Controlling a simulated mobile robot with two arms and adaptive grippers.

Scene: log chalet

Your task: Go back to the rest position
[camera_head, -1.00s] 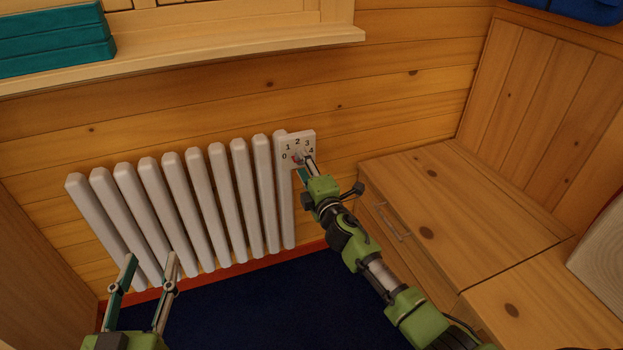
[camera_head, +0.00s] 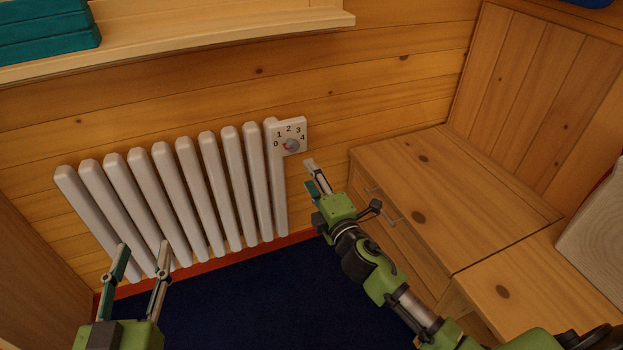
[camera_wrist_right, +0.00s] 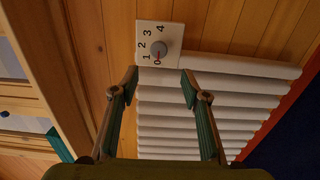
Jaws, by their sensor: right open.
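My right gripper (camera_head: 313,177) is in front of the wall, just right of the radiator and below the dial plate (camera_head: 299,127). In the right wrist view the right gripper (camera_wrist_right: 159,88) has its fingers spread with nothing between them. The grey dial knob (camera_head: 291,146) stands free of the fingers; in the right wrist view the knob (camera_wrist_right: 160,50) has its red mark by the 0. My left gripper (camera_head: 142,250) is at the lower left, its two fingers apart and empty, in front of the radiator's lower left part.
The white radiator (camera_head: 185,200) hangs on the log wall, with a wooden sill (camera_head: 200,35) above. A wooden bench with drawers (camera_head: 450,185) stands right of my right arm. Teal boxes (camera_head: 45,35) lie on the sill. Dark blue floor (camera_head: 250,295) is clear between the arms.

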